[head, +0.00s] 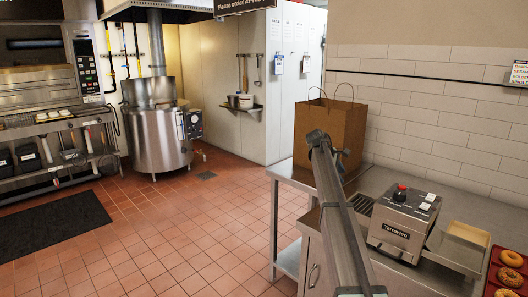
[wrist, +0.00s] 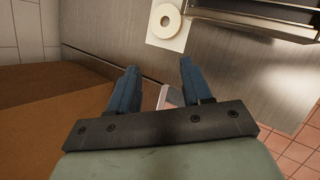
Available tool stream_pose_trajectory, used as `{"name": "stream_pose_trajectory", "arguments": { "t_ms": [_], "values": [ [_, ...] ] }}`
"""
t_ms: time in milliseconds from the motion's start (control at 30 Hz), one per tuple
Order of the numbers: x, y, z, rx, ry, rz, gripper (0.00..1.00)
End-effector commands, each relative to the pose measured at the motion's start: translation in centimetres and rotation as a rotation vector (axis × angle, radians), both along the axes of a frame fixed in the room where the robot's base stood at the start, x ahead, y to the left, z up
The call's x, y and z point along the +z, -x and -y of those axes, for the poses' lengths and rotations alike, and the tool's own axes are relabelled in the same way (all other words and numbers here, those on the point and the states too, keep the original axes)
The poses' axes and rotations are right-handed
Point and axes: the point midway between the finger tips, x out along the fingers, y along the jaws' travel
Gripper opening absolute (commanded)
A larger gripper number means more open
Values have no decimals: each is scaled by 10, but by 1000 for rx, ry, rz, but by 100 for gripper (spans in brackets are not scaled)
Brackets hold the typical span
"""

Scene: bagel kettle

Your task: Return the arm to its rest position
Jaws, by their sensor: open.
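My arm (head: 345,225) reaches over the counter in the head view, with its far end in front of a brown paper bag (head: 350,125). In that view my gripper is mostly hidden behind the arm; only a small bluish part shows against the bag. In the wrist view my gripper (wrist: 158,74) has its two blue fingers apart, with nothing held between them. The brown surface of the bag (wrist: 50,115) fills the lower left of the wrist view. Something small and pale shows between the fingers; I cannot tell what it is.
The steel counter (head: 285,172) carries a toaster (head: 400,222) and a red tray (head: 495,285) of bagels. A pale ring on a white square (wrist: 183,42) lies beyond my fingers in the wrist view. A steel kettle (head: 158,140) stands across open tiled floor.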

Motion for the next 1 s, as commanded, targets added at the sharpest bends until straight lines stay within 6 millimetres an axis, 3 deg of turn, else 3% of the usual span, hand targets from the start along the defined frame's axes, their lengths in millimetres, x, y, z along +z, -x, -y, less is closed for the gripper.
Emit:
{"name": "stream_pose_trajectory", "arguments": {
  "t_ms": [33,167,300,400,500,767,1000],
  "values": [
    [0,0,-29,14,23,20,49],
    [-17,4,-98,42,56,80,49],
    [-73,23,-161,62,23,130,49],
    [-122,42,-189,59,-20,143,49],
    [-170,63,-201,42,-61,143,49],
    [-277,121,-208,-25,-153,111,49],
    [-372,192,-211,-112,-237,75,49]
  ]
}}
